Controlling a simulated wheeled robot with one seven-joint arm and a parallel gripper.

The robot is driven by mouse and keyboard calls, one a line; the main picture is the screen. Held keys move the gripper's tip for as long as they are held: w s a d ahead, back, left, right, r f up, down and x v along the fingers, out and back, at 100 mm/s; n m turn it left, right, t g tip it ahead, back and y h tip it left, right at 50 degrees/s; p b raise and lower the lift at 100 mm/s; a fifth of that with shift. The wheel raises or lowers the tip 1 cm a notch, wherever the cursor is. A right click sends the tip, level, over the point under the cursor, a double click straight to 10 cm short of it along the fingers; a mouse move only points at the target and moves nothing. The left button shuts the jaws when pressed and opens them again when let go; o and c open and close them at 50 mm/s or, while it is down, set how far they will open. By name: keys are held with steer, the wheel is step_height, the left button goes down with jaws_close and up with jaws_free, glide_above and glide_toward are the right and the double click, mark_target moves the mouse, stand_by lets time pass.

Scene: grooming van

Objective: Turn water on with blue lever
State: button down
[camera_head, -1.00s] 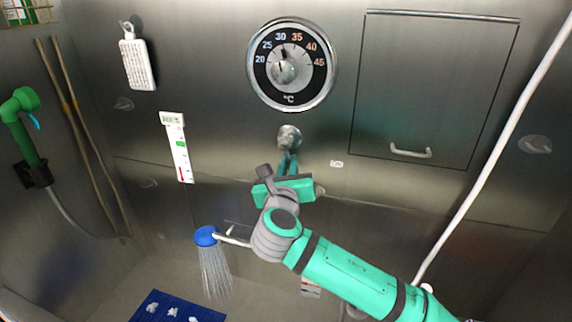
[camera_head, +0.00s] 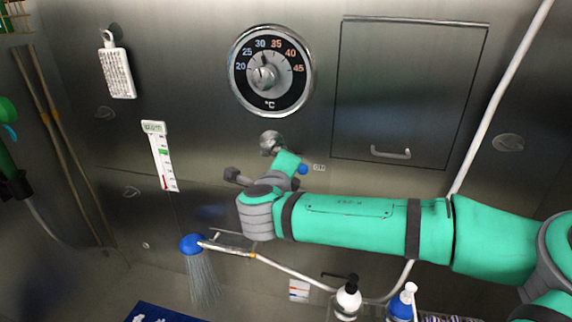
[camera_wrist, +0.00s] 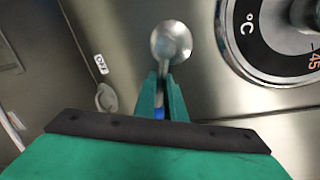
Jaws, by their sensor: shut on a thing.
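The blue lever shows as a small blue tip (camera_head: 303,169) beside my gripper in the head view, below and right of its round metal hub (camera_head: 270,142). In the wrist view a bit of blue (camera_wrist: 159,113) shows between my fingers, and the hub (camera_wrist: 171,42) lies just beyond them. My gripper (camera_head: 281,156) is shut on the lever, which it mostly hides. Its green fingers (camera_wrist: 161,84) are close together in the wrist view. The blue shower head (camera_head: 191,243) at lower left sprays water downward.
A small white label (camera_head: 319,168) is on the wall right of the lever. The temperature dial (camera_head: 270,71) is above, and a closed panel with a handle (camera_head: 390,152) is to the right. Bottles (camera_head: 348,298) stand below my arm. A white hose (camera_head: 500,95) crosses the right side.

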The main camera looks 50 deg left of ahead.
steer(key=shift+d+r+n+h, duration=0.15)
steer(key=shift+r+n+h, duration=0.2)
steer(key=shift+n, duration=0.45)
steer(key=shift+r, duration=0.15)
steer(key=c, duration=1.8)
jaws_free()
